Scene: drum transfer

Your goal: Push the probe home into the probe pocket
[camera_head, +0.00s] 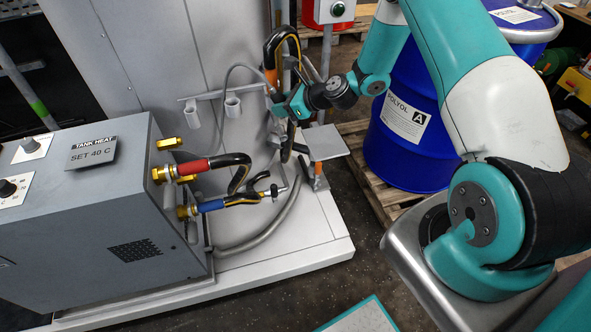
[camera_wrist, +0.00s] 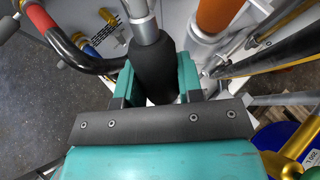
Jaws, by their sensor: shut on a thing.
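My gripper (camera_wrist: 155,88) is shut on a dark, rounded handle, which I take to be the probe (camera_wrist: 152,62). A bright metal rod (camera_wrist: 146,28) runs on from the handle toward the top of the wrist view. In the head view my gripper (camera_head: 292,106) is beside the grey tank wall, above a small grey shelf (camera_head: 326,142). The probe is too small and covered there to make out. I cannot tell the probe pocket for sure, nor how deep the rod's far end sits.
A grey heater box (camera_head: 90,200) with red (camera_head: 195,167) and blue (camera_head: 212,205) hose fittings stands left. Grey holders (camera_head: 232,107) hang on the wall. Black-and-yellow hoses curve close to my gripper. A blue drum (camera_head: 405,130) stands on a pallet behind my arm.

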